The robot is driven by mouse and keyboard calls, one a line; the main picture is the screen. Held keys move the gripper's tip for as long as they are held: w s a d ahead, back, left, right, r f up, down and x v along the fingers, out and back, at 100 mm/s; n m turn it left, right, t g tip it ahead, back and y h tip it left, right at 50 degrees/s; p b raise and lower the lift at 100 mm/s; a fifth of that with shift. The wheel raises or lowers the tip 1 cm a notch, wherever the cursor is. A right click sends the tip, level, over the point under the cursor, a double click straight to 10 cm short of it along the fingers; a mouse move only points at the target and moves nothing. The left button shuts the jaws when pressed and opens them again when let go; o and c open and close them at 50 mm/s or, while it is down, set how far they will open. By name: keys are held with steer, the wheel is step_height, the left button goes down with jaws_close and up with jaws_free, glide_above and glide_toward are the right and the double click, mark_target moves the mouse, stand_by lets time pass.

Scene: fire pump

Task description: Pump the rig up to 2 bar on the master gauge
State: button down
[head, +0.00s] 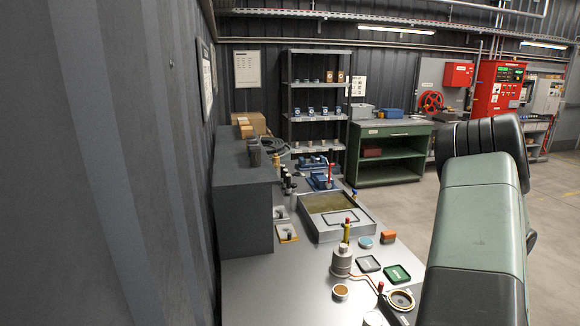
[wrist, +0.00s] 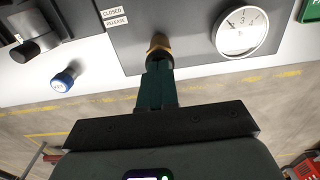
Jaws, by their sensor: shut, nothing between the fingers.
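A round white-faced gauge (wrist: 241,32) sits on a grey panel (wrist: 190,20) at the top right of the wrist view. Its needle is too small to read surely. My gripper (wrist: 158,66) is shut and empty, its dark green fingers together. The fingertips are at a dark round knob with an orange-brown part (wrist: 159,45), left of the gauge; I cannot tell whether they touch it. Labels reading CLOSED and RELEASE (wrist: 116,17) are left of the knob. In the head view my arm covers the right side and my gripper is hidden.
A blue-capped part (wrist: 63,80) and a dark cylindrical fitting (wrist: 35,40) are at the left of the wrist view. A dark box (head: 240,200) lines the wall.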

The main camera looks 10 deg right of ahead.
steer(key=shift+r, duration=1.5)
step_height(320, 180, up, 7)
stand_by(0.3)
